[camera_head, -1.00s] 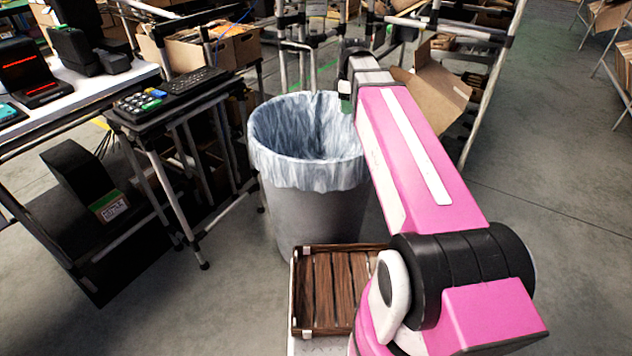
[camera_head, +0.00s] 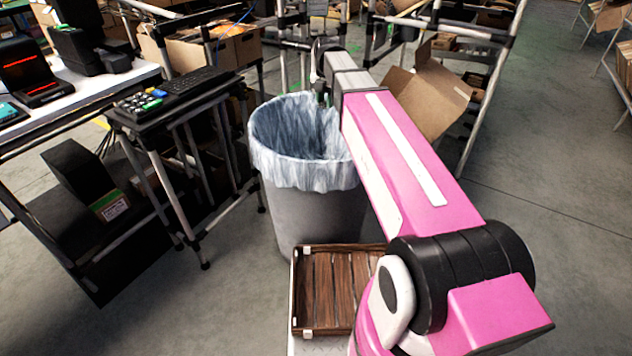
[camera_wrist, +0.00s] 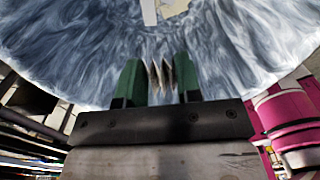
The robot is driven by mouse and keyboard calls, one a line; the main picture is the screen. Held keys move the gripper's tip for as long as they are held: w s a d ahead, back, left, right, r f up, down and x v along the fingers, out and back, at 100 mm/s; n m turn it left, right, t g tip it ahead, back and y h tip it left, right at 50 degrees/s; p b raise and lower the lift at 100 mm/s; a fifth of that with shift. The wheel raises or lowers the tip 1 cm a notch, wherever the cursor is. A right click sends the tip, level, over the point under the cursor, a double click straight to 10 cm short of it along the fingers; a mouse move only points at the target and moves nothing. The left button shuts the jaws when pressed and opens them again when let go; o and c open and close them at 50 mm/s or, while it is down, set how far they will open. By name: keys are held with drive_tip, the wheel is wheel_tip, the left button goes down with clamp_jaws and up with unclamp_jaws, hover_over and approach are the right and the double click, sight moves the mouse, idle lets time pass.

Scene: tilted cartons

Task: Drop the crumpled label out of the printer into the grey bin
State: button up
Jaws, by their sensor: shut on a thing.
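The grey bin (camera_head: 312,222) stands on the floor in the middle of the head view, lined with a pale blue-white bag (camera_head: 290,178). My gripper (camera_wrist: 159,78) has green fingers and is shut on the crumpled label (camera_wrist: 160,75), a small pale folded piece between the fingertips. In the wrist view the bag's inside (camera_wrist: 70,45) fills the space beyond the fingers. In the head view my gripper (camera_head: 323,93) is above the back right part of the bin's mouth. The label cannot be made out there.
A wooden crate (camera_head: 330,290) sits in front of the bin. A stand with a keyboard (camera_head: 195,80) is on the left, and an open carton (camera_head: 430,100) on a rack is behind to the right. Pale scraps (camera_wrist: 165,10) show inside the bin.

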drive_tip(key=shift+f, duration=2.7)
drive_tip(key=o, duration=1)
drive_tip(key=shift+c, duration=0.2)
wheel_tip(320, 180, up, 11)
drive_tip(key=shift+f, duration=0.1)
drive_tip(key=shift+s, duration=0.1)
